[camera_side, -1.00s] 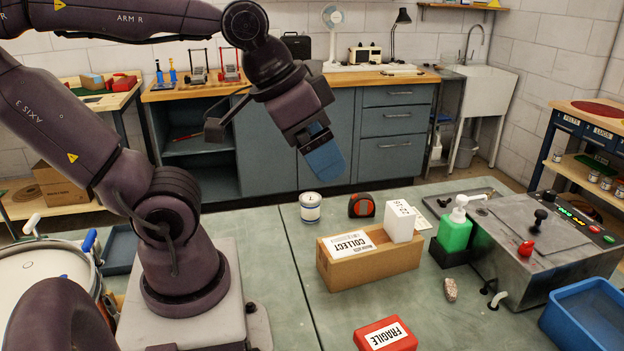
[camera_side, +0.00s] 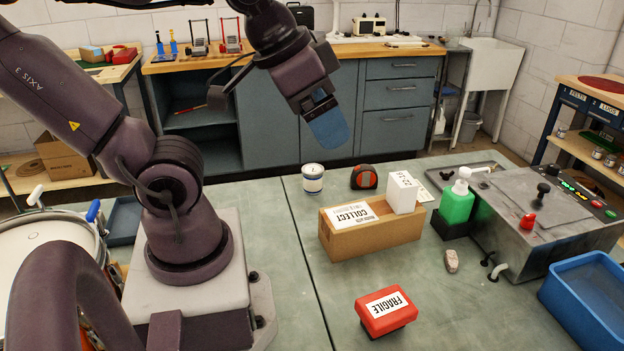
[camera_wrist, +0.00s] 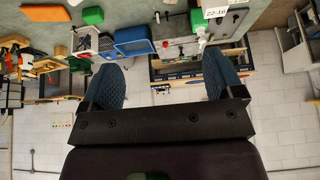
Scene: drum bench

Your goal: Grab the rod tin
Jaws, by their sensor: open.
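A small white tin with blue bands (camera_side: 313,178) stands upright on the green bench, behind the left end of the cardboard box; I cannot read its label, but it looks like the rod tin. My gripper (camera_side: 330,130) hangs in the air, with its blue fingertips above and behind the tin in the picture, and touches nothing. In the wrist view my gripper (camera_wrist: 159,82) shows two blue ribbed fingers spread wide with nothing between them. I cannot make out the tin in the wrist view.
Right of the tin are a red-and-black tape measure (camera_side: 364,177), a cardboard box (camera_side: 375,235) with a white carton (camera_side: 403,191) on it, and a green bottle (camera_side: 456,205). A red FRAGILE box (camera_side: 386,312) lies in front. Bare bench surrounds the tin's left and front.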

